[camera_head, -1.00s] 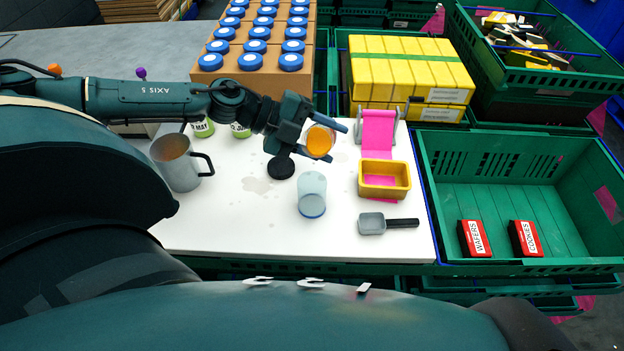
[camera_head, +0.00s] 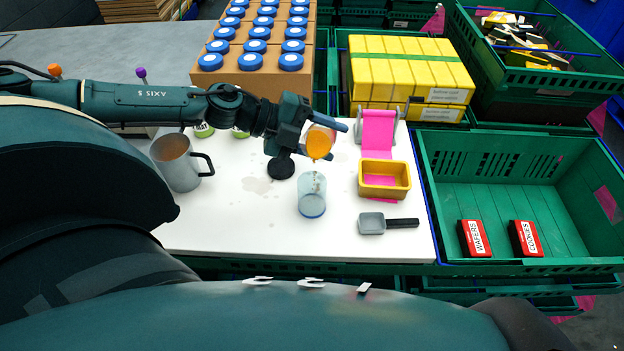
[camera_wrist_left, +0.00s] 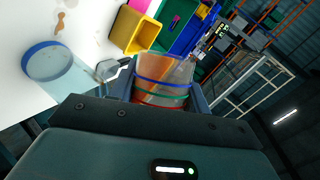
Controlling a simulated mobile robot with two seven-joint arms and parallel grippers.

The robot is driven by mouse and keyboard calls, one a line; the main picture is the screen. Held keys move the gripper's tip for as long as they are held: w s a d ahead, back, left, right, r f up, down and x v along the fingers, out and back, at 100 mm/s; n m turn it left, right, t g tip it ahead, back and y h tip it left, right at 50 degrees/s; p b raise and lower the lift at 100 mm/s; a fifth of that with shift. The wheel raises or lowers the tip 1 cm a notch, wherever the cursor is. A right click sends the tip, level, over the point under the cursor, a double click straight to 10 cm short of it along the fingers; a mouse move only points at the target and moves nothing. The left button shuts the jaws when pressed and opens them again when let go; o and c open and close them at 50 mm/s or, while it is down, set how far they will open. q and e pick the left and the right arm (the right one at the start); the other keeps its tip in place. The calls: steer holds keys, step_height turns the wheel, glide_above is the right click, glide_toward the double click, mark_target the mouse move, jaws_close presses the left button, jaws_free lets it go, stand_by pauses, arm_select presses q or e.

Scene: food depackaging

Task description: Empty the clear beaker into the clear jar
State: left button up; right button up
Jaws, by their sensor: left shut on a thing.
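My left gripper (camera_head: 326,139) is shut on the clear beaker (camera_head: 319,142), which holds orange contents and is tipped toward the clear jar. Small orange bits are falling from the beaker's mouth toward the jar. The clear jar (camera_head: 312,196), with a blue base ring, stands upright on the white table below the beaker. In the left wrist view the beaker (camera_wrist_left: 163,78) sits between the fingers, with coloured bands around it, and the jar (camera_wrist_left: 55,66) shows at the left. My right gripper is not in view.
A grey mug (camera_head: 178,166) stands at the left and a black lid (camera_head: 281,168) lies behind the jar. A yellow tin (camera_head: 384,190) and a grey scoop (camera_head: 373,223) lie to the right. A green crate (camera_head: 520,139) adjoins the table.

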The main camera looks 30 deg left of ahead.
arm_select(q)
steer(key=shift+f, duration=0.1)
steer(key=shift+f+t+b, duration=0.3)
steer(key=shift+b, duration=0.75)
steer(key=shift+m+b, duration=0.3)
steer(key=shift+b, duration=0.05)
steer(key=shift+r, duration=0.15)
steer(key=shift+s+b, duration=0.1)
steer(key=shift+b, duration=0.3)
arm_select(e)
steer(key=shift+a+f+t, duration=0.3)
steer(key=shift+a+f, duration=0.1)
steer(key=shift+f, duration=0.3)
arm_select(q)
steer(key=shift+s+d+m+t+b, duration=0.15)
steer(key=shift+m+t+b, duration=0.2)
steer(key=shift+b, duration=0.5)
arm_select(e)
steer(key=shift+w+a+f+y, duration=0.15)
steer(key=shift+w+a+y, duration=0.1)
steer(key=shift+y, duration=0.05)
arm_select(q)
steer(key=shift+r, duration=0.15)
steer(key=shift+b, duration=0.4)
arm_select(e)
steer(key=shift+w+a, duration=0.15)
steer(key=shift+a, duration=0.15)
